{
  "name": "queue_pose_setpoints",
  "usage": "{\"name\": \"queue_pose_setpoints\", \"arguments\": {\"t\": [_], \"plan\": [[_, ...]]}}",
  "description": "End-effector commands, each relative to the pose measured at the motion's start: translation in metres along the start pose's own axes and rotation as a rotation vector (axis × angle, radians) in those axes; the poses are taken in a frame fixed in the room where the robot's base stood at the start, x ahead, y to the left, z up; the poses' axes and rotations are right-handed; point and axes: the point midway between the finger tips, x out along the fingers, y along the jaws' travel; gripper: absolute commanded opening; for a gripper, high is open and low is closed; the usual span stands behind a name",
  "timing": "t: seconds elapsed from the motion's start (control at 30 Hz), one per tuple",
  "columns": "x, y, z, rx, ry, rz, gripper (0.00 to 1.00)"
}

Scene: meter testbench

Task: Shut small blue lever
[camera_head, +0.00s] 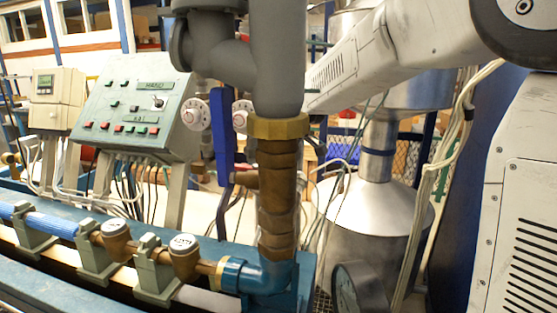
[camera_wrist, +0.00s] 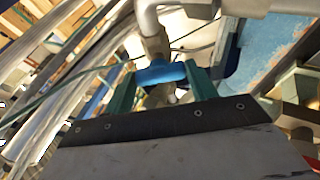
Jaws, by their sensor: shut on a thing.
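In the wrist view, the small blue lever (camera_wrist: 158,74) sits on a metal valve fitting, crosswise between the two teal fingers of my gripper (camera_wrist: 161,80). The fingers are shut on it, one at each end. The grey pipe and fitting (camera_wrist: 153,40) rise just beyond the lever. In the head view, my arm reaches in from the right behind the thick vertical pipe; my gripper and the small lever cannot be made out there.
A long blue lever (camera_head: 222,150) hangs upright beside the brass pipe (camera_head: 277,195). A green control panel (camera_head: 140,105) stands left. A pressure gauge (camera_head: 357,290) is at the bottom, before a silver tank (camera_head: 385,215). Pipes and cables leave little free room.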

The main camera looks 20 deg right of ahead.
Motion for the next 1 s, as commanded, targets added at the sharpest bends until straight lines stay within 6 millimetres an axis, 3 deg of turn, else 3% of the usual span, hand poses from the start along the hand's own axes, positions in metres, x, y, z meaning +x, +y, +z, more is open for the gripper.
{"name": "queue_pose_setpoints", "arguments": {"t": [0.47, 0.5, 0.57, 0.87, 1.0], "plan": [[0.000, 0.000, 0.000, 0.014, 0.000, 0.006, 0.34], [0.000, 0.000, 0.000, 0.014, 0.000, 0.006, 0.65], [0.000, 0.000, 0.000, 0.014, 0.000, 0.006, 0.78], [-0.002, 0.000, 0.000, 0.013, 0.000, 0.006, 0.78], [-0.017, 0.001, -0.001, 0.013, 0.002, 0.009, 0.78]]}}
